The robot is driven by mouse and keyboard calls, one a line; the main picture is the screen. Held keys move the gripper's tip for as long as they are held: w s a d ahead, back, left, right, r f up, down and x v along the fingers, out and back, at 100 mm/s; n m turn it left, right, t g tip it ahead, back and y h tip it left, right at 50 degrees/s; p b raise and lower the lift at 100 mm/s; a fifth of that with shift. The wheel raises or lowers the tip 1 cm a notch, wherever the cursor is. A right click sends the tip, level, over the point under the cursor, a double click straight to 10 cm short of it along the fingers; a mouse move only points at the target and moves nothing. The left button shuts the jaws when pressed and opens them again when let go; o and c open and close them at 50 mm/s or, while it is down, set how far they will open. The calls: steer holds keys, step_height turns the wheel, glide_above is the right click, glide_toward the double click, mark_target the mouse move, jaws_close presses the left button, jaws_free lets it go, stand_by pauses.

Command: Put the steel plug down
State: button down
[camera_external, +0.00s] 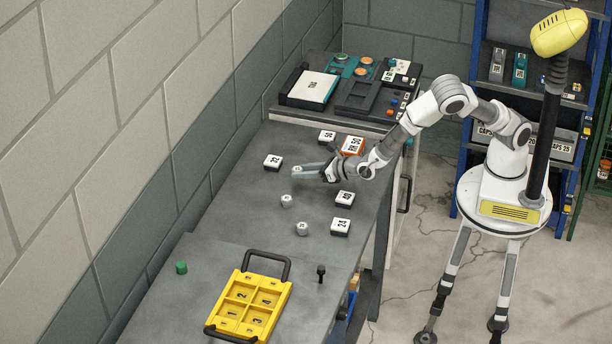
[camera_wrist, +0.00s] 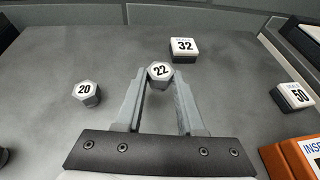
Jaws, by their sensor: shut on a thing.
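My gripper (camera_external: 297,173) reaches out from the right over the grey workbench. In the wrist view its two fingers (camera_wrist: 160,92) are closed on a steel hex plug marked 22 (camera_wrist: 160,73), held at the fingertips with its number facing up. The plug also shows as a small pale piece (camera_external: 297,169) in the external view. I cannot tell whether its underside touches the bench. Another steel hex plug, marked 20 (camera_wrist: 86,93), stands apart to the left of the fingers. Two similar plugs (camera_external: 287,200) (camera_external: 302,228) stand nearer the camera.
A block marked 32 (camera_wrist: 184,48) stands just beyond the held plug. Other white-topped blocks (camera_external: 344,199) and an orange one (camera_external: 353,146) lie around the gripper. A yellow tray with numbered pockets (camera_external: 262,263), a green piece (camera_external: 181,268) and a black knob (camera_external: 321,272) are in front.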

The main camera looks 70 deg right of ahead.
mark_target(304, 187)
steer(key=shift+f, duration=1.5)
steer(key=shift+f, duration=0.1)
steer(key=shift+f+b, duration=0.15)
steer(key=shift+b, duration=0.2)
steer(key=c, duration=0.5)
jaws_free()
